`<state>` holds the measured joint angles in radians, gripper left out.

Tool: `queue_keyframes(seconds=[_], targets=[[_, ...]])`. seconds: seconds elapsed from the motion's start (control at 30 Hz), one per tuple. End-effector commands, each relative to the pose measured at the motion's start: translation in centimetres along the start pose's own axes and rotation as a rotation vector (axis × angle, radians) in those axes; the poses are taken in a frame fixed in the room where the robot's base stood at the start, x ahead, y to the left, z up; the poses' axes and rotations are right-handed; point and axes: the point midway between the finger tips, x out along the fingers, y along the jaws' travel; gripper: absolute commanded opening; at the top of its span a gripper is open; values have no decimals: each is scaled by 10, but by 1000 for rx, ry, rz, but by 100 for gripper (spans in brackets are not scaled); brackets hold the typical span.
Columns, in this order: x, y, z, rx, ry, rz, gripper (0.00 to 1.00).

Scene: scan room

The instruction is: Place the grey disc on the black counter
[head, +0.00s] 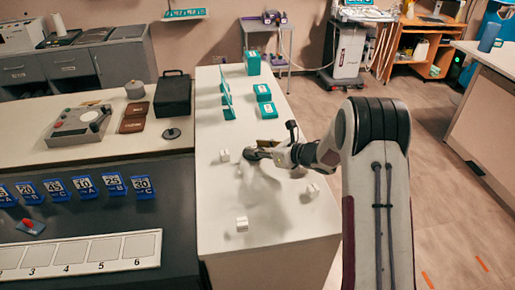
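My gripper (262,152) is over the white counter, reaching in from the right. A small grey rounded form shows at its tip; it may be the grey disc or the fingers themselves, too small to tell. Whether the fingers are open or shut is unclear. A dark grey round disc (171,133) with a small knob lies flat on the pale worktop at left, beside a black case, apart from my gripper. The black counter (180,215) is at the front left, with blue numbered tags along its back and a white numbered strip (90,253).
Several small white blocks (242,224) stand on the white counter (270,225) around my gripper. Teal boxes (263,92) are farther back. A red-handled item (30,226) lies on the black counter; its right part is bare. A black case (173,96) stands on the pale worktop.

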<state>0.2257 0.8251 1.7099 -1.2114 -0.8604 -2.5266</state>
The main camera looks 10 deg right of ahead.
Motion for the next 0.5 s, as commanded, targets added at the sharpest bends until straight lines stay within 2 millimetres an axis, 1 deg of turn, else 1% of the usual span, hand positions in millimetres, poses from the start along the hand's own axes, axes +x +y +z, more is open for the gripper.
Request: queue_keyframes(seconds=[0.27,0.5], targets=[[-32,-1,0,2,-1,-2,31],[-69,-2,0,1,-1,-3,31]])
